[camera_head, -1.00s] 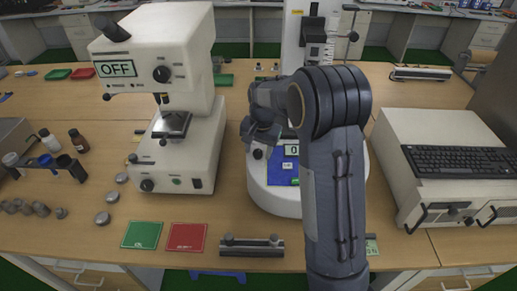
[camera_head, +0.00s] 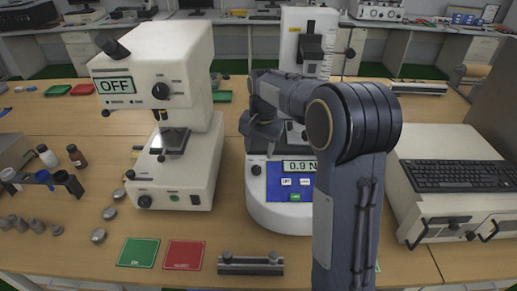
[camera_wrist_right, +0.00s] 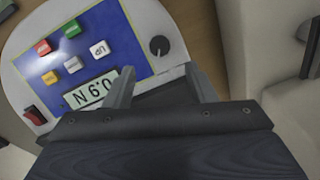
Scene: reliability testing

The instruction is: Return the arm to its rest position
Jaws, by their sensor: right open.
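My right arm comes in from the lower right in the head view. Its gripper (camera_head: 262,132) hangs over the left side of the white force tester (camera_head: 270,212). In the right wrist view the gripper (camera_wrist_right: 160,78) has its two fingers apart with nothing between them. Beyond them lie the tester's blue panel (camera_wrist_right: 85,50), its buttons and a black knob. The display (camera_head: 300,166) reads 0.9 N and also shows upside down in the wrist view (camera_wrist_right: 92,92). My forearm hides the tester's right side. My left gripper is not in view.
A white microscope-like instrument (camera_head: 160,80) reading OFF stands close left of the gripper. A beige unit with a keyboard (camera_head: 455,174) stands right. Green (camera_head: 138,252) and red (camera_head: 184,254) pads and a metal fixture (camera_head: 250,264) lie in front. Bottles and metal discs are at left.

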